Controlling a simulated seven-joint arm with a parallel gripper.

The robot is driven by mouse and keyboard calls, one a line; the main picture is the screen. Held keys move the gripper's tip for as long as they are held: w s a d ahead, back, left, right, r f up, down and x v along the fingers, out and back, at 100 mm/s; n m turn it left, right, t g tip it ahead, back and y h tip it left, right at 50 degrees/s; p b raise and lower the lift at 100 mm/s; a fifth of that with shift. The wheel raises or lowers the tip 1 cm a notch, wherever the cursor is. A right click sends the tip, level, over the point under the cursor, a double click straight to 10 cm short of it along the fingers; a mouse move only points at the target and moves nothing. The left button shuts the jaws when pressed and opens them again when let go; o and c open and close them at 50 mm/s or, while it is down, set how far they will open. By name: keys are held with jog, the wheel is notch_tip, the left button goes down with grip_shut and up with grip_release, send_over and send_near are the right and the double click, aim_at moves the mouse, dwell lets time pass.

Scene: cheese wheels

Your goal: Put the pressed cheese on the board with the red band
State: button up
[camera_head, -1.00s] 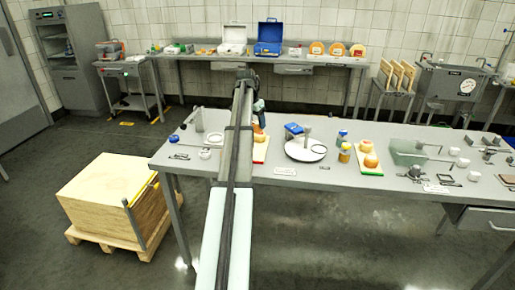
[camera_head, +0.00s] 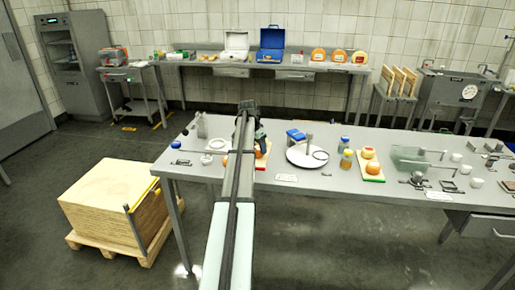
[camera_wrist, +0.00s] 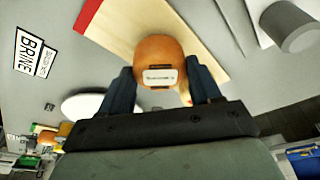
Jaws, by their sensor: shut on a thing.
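My gripper (camera_wrist: 160,88) is shut on an orange, rounded cheese (camera_wrist: 157,52) with a white label, seen close in the wrist view. Behind it lies a pale wooden board (camera_wrist: 122,24) with a red band (camera_wrist: 89,14) along one end. The cheese overlaps the board in this view; whether it touches the board I cannot tell. In the head view the red-banded board (camera_head: 262,163) is partly hidden by my arm, with my gripper (camera_head: 259,140) just over its area. A second board (camera_head: 370,178) with a green band stands further right and bears two cheeses.
A clear tank (camera_head: 408,157) and small metal fittings fill the table's right. The front edge is mostly clear.

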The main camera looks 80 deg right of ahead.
jog(key=shift+f, duration=0.25)
jog(key=shift+f, duration=0.1)
jog(key=o, duration=1.1)
jog(key=v, duration=1.2)
